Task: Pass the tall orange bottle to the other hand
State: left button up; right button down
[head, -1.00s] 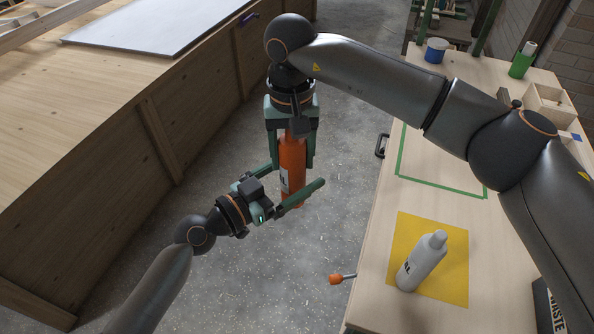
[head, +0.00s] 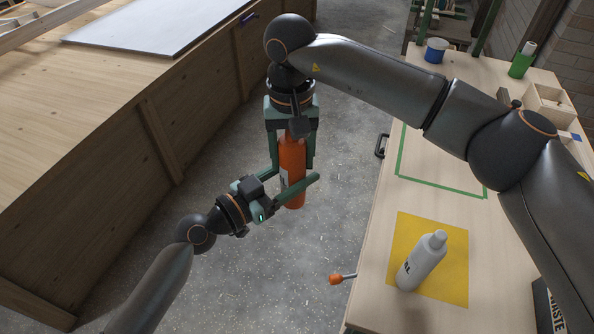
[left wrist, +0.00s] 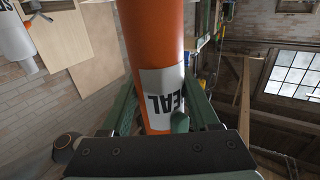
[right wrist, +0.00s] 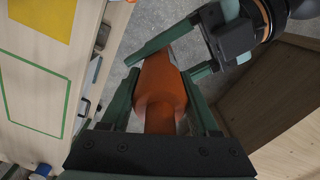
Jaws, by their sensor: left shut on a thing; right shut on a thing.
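The tall orange bottle (head: 293,188) with a white label hangs upright in the air over the aisle floor. My right gripper (head: 292,160) comes down from above and is shut on its upper part; the right wrist view shows the orange bottle (right wrist: 158,95) between its fingers. My left gripper (head: 292,187) reaches in from the lower left and is shut on the lower part of the bottle. In the left wrist view the bottle (left wrist: 152,45) and its label stand between the left fingers. Both grippers hold the bottle at once.
The workbench (head: 392,232) on the right carries a yellow mat (head: 452,285) with a white bottle (head: 421,262), a green taped outline, a blue cup (head: 435,55) and a green bottle (head: 522,62). A wooden counter (head: 100,130) stands left. The aisle floor between is clear.

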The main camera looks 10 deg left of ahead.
pick_arm(q)
jog(key=shift+s+d, duration=0.25)
jog(key=shift+d, duration=0.05)
grip_shut()
pick_arm(e)
jog(key=shift+w, duration=0.2)
pick_arm(q)
jog(key=shift+r, duration=0.1)
pick_arm(e)
jog(key=shift+c, duration=2.4)
grip_release()
pick_arm(q)
jog(key=shift+w+a, duration=0.15)
pick_arm(e)
jog(key=o, duration=0.4)
jog(key=shift+s, duration=0.15)
notch_tip(320, 180, up, 12)
jog(key=shift+r, duration=0.1)
